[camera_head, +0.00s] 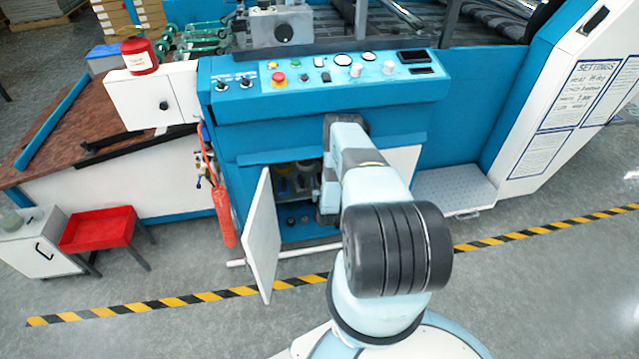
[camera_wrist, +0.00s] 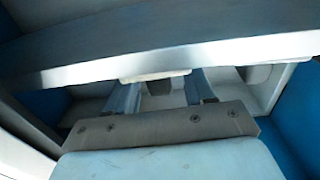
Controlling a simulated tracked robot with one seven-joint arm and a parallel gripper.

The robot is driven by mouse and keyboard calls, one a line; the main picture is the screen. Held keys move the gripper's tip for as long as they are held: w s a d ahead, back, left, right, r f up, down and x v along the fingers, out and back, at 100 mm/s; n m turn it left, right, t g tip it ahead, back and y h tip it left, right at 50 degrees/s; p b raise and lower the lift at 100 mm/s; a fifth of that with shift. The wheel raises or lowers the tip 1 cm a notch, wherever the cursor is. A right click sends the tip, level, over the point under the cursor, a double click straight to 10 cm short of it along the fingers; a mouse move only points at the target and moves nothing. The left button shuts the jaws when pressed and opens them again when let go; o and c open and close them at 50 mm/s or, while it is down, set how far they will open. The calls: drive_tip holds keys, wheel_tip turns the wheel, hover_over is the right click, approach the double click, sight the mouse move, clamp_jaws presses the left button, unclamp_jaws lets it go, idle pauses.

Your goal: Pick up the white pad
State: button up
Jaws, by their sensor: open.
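In the wrist view, my gripper (camera_wrist: 161,88) is open, with its two grey-blue fingers spread apart below a broad metallic edge. A thin whitish strip (camera_wrist: 155,76) shows between and just beyond the fingertips, under that edge. It may be the white pad, but most of it is hidden and I cannot tell whether the fingers touch it. In the head view, my arm reaches into the open cabinet (camera_head: 290,235) under the blue control panel. My gripper there is mostly hidden by the arm, and no white pad can be made out.
The cabinet's white door (camera_head: 262,240) stands open left of my arm. The metallic edge (camera_wrist: 190,50) crosses close above the fingers, and a blue wall (camera_wrist: 295,120) is at right. A grey object (camera_wrist: 257,75) sits right of the fingers. Small items stand in the cabinet.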

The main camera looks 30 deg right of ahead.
drive_tip(key=shift+w+d, duration=0.2)
drive_tip(key=shift+w, duration=0.5)
clamp_jaws()
